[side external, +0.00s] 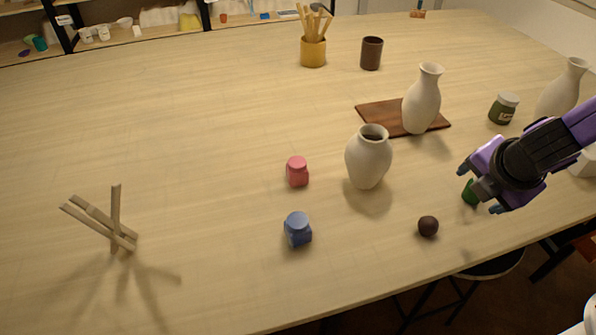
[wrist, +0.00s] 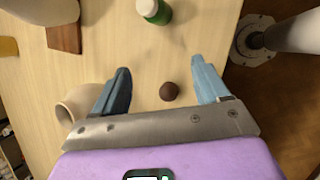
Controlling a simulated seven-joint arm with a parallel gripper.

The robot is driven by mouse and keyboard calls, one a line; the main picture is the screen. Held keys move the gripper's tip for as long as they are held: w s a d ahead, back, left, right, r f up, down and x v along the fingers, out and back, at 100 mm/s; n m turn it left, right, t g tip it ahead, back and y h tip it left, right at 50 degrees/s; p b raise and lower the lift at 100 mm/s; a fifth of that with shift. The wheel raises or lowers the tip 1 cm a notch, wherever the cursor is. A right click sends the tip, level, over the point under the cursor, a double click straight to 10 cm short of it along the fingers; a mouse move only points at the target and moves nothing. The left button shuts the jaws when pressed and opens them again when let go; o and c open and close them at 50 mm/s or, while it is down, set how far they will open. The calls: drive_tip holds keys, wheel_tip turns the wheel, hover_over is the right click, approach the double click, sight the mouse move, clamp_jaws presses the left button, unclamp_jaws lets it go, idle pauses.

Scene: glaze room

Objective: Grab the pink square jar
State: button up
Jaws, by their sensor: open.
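The pink square jar (side external: 297,172) stands upright on the table near the middle of the side external view. It is not seen in the wrist view. My gripper (side external: 479,190) is at the right, well away from the jar, above the table's near right part. In the wrist view its two fingers (wrist: 160,72) are spread apart with nothing held between them.
A blue jar (side external: 298,229) stands in front of the pink jar, and a pale vase (side external: 368,160) to its right. A wooden rack (side external: 115,225) is at left.

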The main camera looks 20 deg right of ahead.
drive_tip(key=w+a+f+n+t, duration=0.1)
drive_tip(key=w+a+n+t, duration=0.4)
drive_tip(key=a, duration=0.6)
drive_tip(key=n+t+y, duration=0.3)
drive_tip(key=n+t, duration=0.1)
drive_tip(key=n, duration=0.6)
approach(300, 170)
drive_tip(key=x, duration=1.2)
drive_tip(key=shift+w+a+f, duration=0.1)
drive_tip(key=shift+w+f, duration=0.15)
drive_tip(key=shift+f, duration=0.15)
drive_tip(key=c, duration=1.2)
drive_tip(key=shift+r, duration=0.2)
